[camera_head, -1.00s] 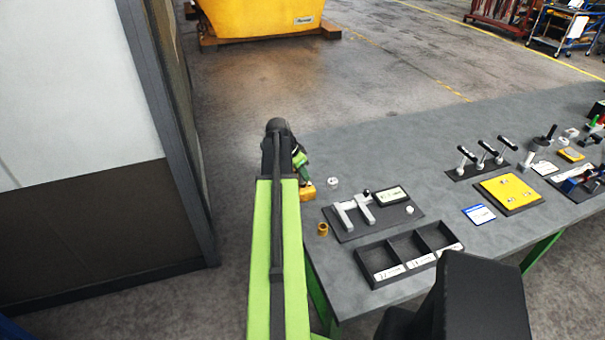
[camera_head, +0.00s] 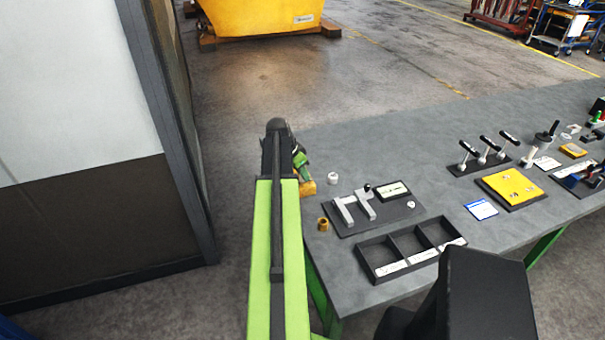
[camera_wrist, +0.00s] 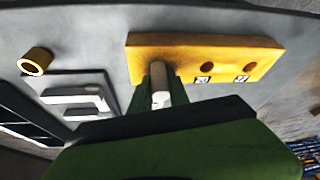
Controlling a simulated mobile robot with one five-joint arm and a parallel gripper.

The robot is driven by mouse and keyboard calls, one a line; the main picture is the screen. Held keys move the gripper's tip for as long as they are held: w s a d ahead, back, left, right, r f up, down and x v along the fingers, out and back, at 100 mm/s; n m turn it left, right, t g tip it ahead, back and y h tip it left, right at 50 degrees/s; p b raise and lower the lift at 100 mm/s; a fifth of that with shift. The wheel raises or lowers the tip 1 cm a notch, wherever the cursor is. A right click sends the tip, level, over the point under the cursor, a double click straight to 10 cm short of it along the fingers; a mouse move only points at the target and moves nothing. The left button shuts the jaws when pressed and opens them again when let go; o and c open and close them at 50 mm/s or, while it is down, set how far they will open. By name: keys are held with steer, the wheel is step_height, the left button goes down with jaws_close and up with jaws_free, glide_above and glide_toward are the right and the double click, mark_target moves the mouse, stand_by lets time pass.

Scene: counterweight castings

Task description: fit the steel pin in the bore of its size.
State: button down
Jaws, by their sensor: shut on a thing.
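The yellow block (camera_wrist: 205,58) lies on the grey bench in the wrist view. Two dark bores show in its top, each with a small label beside it; any bore behind my fingers is hidden. My gripper (camera_wrist: 159,95) is shut on the pale steel pin (camera_wrist: 160,98), which stands between the green fingers at the block's near edge, left of the two visible bores. I cannot tell whether the pin's tip is in a bore. In the head view my gripper (camera_head: 302,164) is over the yellow block (camera_head: 307,188) at the bench's left edge, and the pin is hidden.
A brass-coloured bushing (camera_head: 323,224) and a white round part (camera_head: 333,178) stand near the block. A dark plate (camera_head: 385,221) with a grey fixture lies to the right. A black three-compartment tray (camera_head: 410,264) is at the front edge. Bare bench lies behind the plate.

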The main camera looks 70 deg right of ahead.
steer(key=shift+f, duration=0.25)
steer(key=c, duration=1.2)
jaws_free()
steer(key=shift+o, duration=0.2)
steer(key=shift+r, duration=0.2)
steer(key=p+v, duration=1.5)
steer(key=v, duration=0.2)
steer(key=shift+p, duration=0.4)
steer(key=shift+r, duration=0.1)
